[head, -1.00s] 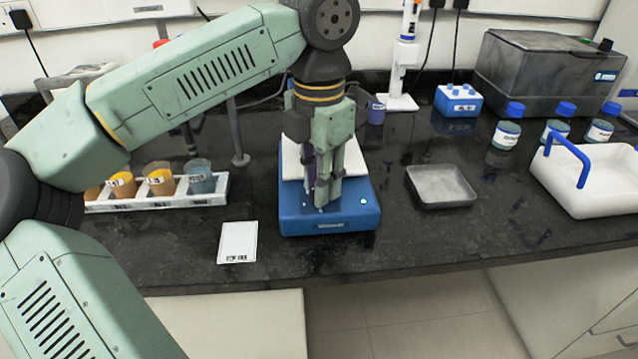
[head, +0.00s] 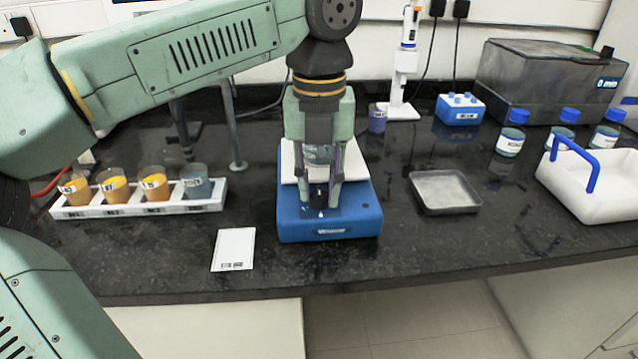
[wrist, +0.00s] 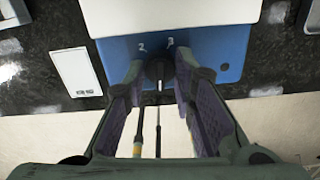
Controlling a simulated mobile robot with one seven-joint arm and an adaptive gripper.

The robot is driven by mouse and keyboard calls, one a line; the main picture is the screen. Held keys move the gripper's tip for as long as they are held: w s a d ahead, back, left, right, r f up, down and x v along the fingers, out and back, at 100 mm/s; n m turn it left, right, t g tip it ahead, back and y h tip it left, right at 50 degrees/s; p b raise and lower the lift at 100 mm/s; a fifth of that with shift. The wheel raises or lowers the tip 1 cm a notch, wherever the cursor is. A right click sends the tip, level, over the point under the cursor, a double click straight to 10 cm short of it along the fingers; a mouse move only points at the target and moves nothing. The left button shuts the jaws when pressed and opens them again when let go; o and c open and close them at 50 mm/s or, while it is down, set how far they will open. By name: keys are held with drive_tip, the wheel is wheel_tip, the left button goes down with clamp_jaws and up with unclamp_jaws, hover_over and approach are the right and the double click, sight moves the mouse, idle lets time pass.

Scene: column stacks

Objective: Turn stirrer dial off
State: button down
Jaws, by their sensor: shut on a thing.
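The blue stirrer (head: 352,222) with a white top plate stands on the black bench, and it also shows in the wrist view (wrist: 229,48). Its black dial (head: 318,197) is on the front of the blue body. My gripper (head: 319,203) points straight down over the stirrer's front. In the wrist view, the fingers of my gripper (wrist: 159,74) are shut on the dial (wrist: 157,70), one on each side. Small white marks show on the blue face beyond the dial.
A white rack (head: 130,205) with several cups is left of the stirrer. A white card (head: 233,249) lies at front left. A grey tray (head: 444,191) is to the right, beyond it a white carrier (head: 598,183) with a blue handle. Bare bench lies between stirrer and tray.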

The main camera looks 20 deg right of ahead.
sight(320, 189)
drive_tip(key=shift+n, duration=0.5)
drive_tip(key=c, duration=1.6)
unclamp_jaws()
wheel_tip(320, 189, up, 8)
drive_tip(key=shift+f, duration=0.2)
drive_tip(key=shift+s+f, duration=0.1)
